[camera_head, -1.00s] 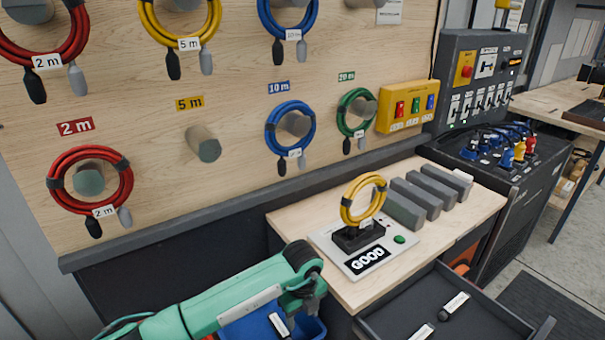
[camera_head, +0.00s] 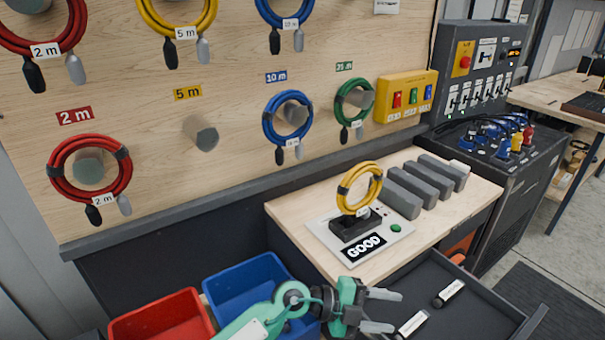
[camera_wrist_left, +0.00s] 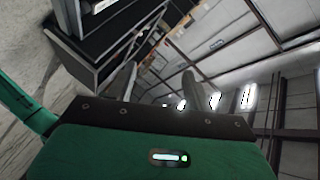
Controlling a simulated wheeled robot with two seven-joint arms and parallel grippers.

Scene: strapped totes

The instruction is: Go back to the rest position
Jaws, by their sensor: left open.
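My left gripper (camera_head: 384,311) comes in at the bottom middle of the head view, with its two grey fingers apart and nothing between them. It is over the left part of the dark open drawer, in front of the wooden table (camera_head: 285,212). In the left wrist view the spread fingers (camera_wrist_left: 165,92) are also empty, with a blurred ceiling and dark furniture behind them. My right gripper is in neither view.
A yellow cable coil (camera_head: 359,188) stands on the tester marked GOOD (camera_head: 340,258). A red bin (camera_head: 165,320) and a blue bin (camera_head: 245,272) stand left of the table. The drawer (camera_head: 478,312) holds labelled pieces. Cable coils hang on the pegboard (camera_head: 150,130).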

